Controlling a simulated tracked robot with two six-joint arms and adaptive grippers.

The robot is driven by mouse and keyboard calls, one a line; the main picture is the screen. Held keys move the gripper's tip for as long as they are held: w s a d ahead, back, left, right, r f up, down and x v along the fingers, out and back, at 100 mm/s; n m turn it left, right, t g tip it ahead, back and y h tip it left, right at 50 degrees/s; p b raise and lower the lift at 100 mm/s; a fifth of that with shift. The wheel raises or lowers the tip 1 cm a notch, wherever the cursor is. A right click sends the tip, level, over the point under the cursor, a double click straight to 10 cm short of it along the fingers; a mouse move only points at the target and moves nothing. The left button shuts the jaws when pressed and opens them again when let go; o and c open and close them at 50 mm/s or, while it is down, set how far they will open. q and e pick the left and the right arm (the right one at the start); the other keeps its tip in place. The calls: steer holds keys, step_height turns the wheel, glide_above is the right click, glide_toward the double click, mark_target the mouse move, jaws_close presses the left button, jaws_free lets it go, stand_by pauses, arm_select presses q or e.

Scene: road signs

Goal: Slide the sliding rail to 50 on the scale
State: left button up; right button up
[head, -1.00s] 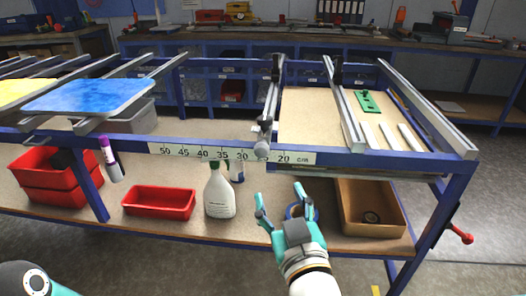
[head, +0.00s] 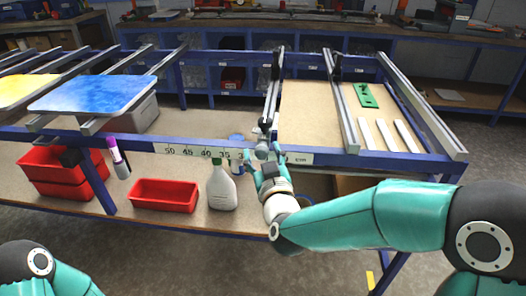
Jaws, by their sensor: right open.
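The sliding rail (head: 273,95) is a grey metal bar running front to back across the blue frame. A round grey knob (head: 262,150) is at its front end. The white scale (head: 188,151) runs along the front beam, with 50, 45, 40 and 35 readable from left to right. The knob is right of 35, near the scale's right part; numbers there are covered by my gripper. My right gripper (head: 262,155) is open, its fingers on either side of the knob from the front. I cannot tell whether they touch it. My left gripper is out of view.
A second rail (head: 343,112) stands right of the sliding rail. A blue board (head: 92,94) lies on rails at the left. Below are a red bin (head: 163,195), a white bottle (head: 221,188) and a purple-capped bottle (head: 117,158). The front beam left of the knob looks clear.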

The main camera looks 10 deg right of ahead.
steer(key=shift+w, duration=0.25)
jaws_close()
stand_by(0.3)
